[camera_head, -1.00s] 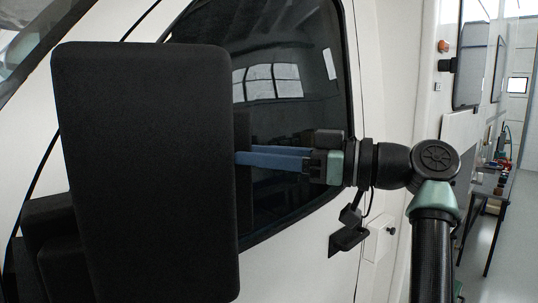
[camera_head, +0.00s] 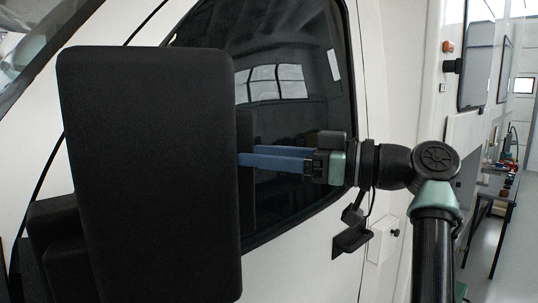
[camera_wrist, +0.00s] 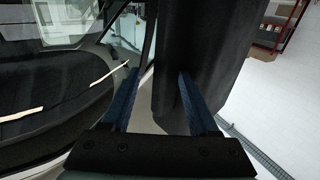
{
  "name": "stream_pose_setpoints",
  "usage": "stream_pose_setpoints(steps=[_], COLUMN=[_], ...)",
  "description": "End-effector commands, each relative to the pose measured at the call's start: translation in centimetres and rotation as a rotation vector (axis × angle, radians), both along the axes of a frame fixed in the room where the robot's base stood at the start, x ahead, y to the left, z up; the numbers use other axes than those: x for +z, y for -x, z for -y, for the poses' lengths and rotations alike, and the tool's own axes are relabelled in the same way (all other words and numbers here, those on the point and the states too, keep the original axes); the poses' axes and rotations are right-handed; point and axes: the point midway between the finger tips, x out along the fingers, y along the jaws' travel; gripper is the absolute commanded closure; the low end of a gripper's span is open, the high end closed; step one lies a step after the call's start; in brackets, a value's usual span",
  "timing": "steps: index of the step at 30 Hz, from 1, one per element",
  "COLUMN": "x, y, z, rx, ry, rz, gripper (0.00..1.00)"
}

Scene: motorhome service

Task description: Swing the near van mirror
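The near van mirror (camera_head: 150,175) is a large, black, rounded slab filling the left of the head view, upright beside the van's window. My gripper (camera_head: 241,158) points left at its right edge from the window side. Its long blue fingers reach that edge, and the mirror may hide their tips. In the wrist view my gripper (camera_wrist: 158,78) has its two fingers spread wide. The mirror (camera_wrist: 205,45) stands dark ahead of them. The right finger overlaps it, and the left finger is just left of its edge. I cannot tell whether either finger touches it.
The van's dark side window (camera_head: 295,75) and white body lie close behind my gripper. A black latch-like fitting (camera_head: 350,238) is on the body below my wrist. A workbench (camera_head: 493,188) stands far right beside open floor.

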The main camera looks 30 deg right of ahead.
Motion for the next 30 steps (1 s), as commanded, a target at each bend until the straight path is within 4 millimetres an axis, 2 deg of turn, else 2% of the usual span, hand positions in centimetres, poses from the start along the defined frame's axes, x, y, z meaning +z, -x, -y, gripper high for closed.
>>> stream_pose_setpoints(steps=[1, 14, 17, 24, 30], x=[0.2, 0.1, -0.1, -0.2, -0.2], y=[-0.3, 0.2, 1.2, 5.4, 8.4], z=[-0.8, -0.3, 0.7, 4.8, 7.5], rx=[0.012, 0.012, 0.011, 0.002, 0.001], ry=[0.002, 0.002, 0.001, -0.001, -0.003], rz=[0.002, 0.003, 0.004, 0.006, 0.005], gripper=[0.39, 0.39, 0.39, 0.39, 0.39])
